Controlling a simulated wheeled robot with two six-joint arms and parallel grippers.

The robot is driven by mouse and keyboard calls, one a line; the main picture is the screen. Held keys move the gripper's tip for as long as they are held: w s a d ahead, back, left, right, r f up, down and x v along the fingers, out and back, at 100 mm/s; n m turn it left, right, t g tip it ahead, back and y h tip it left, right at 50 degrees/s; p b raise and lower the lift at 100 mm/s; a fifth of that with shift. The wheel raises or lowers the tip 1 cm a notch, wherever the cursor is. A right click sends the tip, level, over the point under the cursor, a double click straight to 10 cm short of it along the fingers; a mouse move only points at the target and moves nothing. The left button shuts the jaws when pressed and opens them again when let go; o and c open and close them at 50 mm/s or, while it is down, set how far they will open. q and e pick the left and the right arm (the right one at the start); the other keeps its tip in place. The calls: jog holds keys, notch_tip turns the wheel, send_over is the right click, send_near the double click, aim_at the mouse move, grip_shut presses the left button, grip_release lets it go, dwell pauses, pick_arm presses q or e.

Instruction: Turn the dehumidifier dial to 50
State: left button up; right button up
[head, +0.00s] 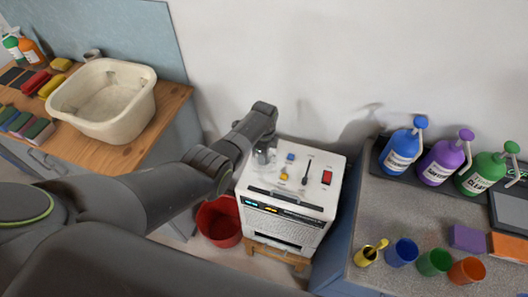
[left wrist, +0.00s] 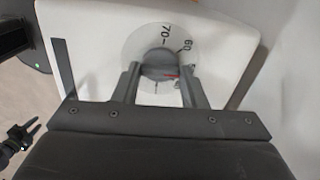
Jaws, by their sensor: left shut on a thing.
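The dehumidifier (head: 290,205) is a white box standing against the wall in the head view. My left gripper (head: 262,158) reaches down to the left part of its top and hides the dial there. In the left wrist view the dial's grey knob (left wrist: 158,62) sits between the two fingers of my left gripper (left wrist: 158,74), which is shut on it. The pale scale disc (left wrist: 137,45) shows 70 and 60; another number is partly hidden by the right finger. A red mark on the knob points right, near that finger. My right gripper (left wrist: 30,133) shows small at the lower left, fingers apart.
A red switch (head: 326,177), a black lever and blue and yellow knobs share the dehumidifier's top. A red bucket (head: 219,221) stands at its left. A counter with bottles (head: 403,150) and cups is on the right; a bench with a cream basin (head: 105,127) is on the left.

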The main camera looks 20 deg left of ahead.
pick_arm(q)
jog(key=shift+m, duration=0.4)
jog(key=o, duration=1)
jog(key=shift+r+p, duration=0.3)
jog(key=shift+r, duration=0.4)
notch_tip(320, 180, up, 5)
jog(key=shift+f+p, duration=0.1)
jog(key=shift+p, duration=0.4)
notch_tip(320, 180, up, 11)
jog(key=b, duration=0.1)
